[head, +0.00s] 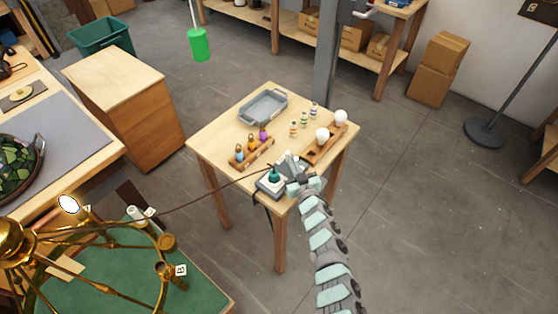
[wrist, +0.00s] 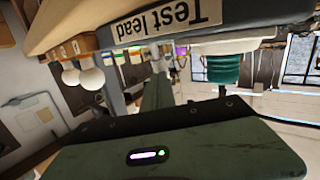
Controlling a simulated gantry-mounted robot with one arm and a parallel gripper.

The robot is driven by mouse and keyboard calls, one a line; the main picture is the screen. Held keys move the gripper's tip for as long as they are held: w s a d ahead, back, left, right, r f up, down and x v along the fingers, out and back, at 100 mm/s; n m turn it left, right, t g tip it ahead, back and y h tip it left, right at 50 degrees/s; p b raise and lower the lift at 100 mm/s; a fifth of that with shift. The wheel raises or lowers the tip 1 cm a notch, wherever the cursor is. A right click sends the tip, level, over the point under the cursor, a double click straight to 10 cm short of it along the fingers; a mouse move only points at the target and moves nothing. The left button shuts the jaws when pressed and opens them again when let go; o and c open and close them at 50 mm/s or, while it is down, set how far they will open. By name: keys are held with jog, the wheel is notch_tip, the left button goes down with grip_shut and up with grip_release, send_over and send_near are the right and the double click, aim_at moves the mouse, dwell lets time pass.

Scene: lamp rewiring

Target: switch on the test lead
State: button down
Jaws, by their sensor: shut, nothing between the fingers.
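The test lead box (head: 271,187) sits at the near corner of the small wooden table, with a teal knob (head: 274,174) on top. In the wrist view its "Test lead" label (wrist: 165,22) appears upside down, and the teal knob (wrist: 224,70) shows to its right. My gripper (head: 291,160) is shut and empty, just right of and behind the knob in the head view. I cannot tell whether it touches the box. The switch's position is not clear. A thin dark lead (head: 215,192) runs left from the box toward the brass lamp (head: 18,243).
On the small table (head: 215,142) are a grey tray (head: 264,106), a wooden rack (head: 254,152) of coloured pieces, several small striped parts, and a wooden holder with white bulbs (head: 322,135). A grey post (head: 325,65) rises behind.

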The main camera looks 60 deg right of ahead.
jog(key=shift+w+a+f+b, duration=0.15)
jog(key=shift+w+b, duration=0.1)
jog(key=shift+b, duration=0.35)
jog(key=shift+s, duration=0.3)
jog(key=r+p+v, duration=0.1)
jog(key=r+v, duration=0.2)
jog(key=v, duration=1)
jog(key=shift+w+a, duration=0.2)
jog(key=shift+a, duration=0.1)
